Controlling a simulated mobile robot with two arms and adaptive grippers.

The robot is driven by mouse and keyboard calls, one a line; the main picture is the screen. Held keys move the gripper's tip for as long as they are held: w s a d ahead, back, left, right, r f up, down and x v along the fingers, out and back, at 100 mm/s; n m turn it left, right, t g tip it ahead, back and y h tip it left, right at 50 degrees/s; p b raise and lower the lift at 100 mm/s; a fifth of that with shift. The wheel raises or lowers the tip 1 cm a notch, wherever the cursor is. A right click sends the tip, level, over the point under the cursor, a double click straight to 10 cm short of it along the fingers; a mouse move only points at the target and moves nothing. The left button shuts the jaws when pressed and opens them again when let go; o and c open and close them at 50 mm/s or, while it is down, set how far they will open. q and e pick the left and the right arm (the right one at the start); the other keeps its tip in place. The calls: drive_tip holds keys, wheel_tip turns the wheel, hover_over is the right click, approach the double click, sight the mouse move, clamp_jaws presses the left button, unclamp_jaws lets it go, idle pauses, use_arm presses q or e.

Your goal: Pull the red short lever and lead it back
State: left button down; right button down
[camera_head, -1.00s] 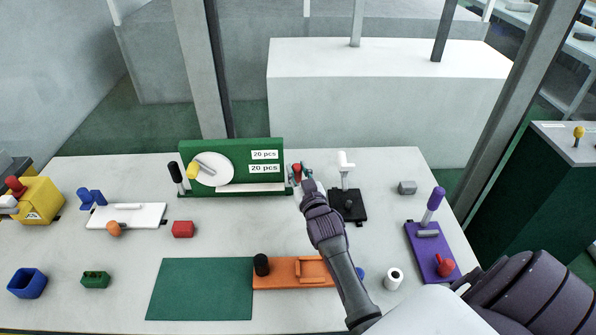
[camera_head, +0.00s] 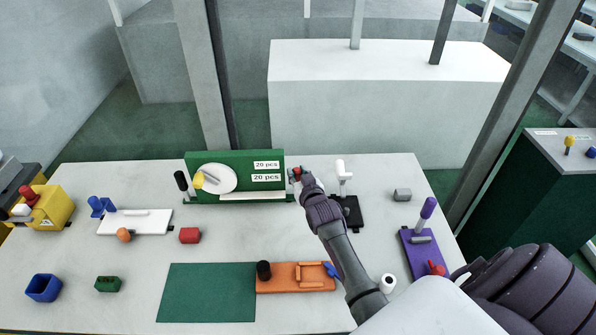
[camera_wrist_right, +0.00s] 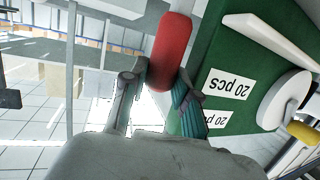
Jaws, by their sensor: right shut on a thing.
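The red short lever (camera_head: 297,171) stands at the right end of the green panel (camera_head: 234,158) on the table. In the right wrist view the lever (camera_wrist_right: 171,50) is a rounded red bar, large between the fingers. My right gripper (camera_head: 300,175) reaches it from the front and is shut on it. Its fingers (camera_wrist_right: 158,82) sit on both sides of the lever's lower end. The gripper partly hides the lever's base. My left gripper is in neither view.
A black base with a white-topped lever (camera_head: 343,180) stands close to the right of my gripper. A purple base (camera_head: 421,258) is further right. An orange board (camera_head: 283,287) and a green mat (camera_head: 207,293) lie in front.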

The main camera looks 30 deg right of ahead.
drive_tip(key=c, duration=0.9)
unclamp_jaws()
drive_tip(key=shift+o, duration=0.2)
drive_tip(key=shift+s, duration=0.1)
drive_tip(key=v, duration=0.7)
drive_tip(key=shift+s, duration=0.3)
drive_tip(key=shift+a, duration=0.1)
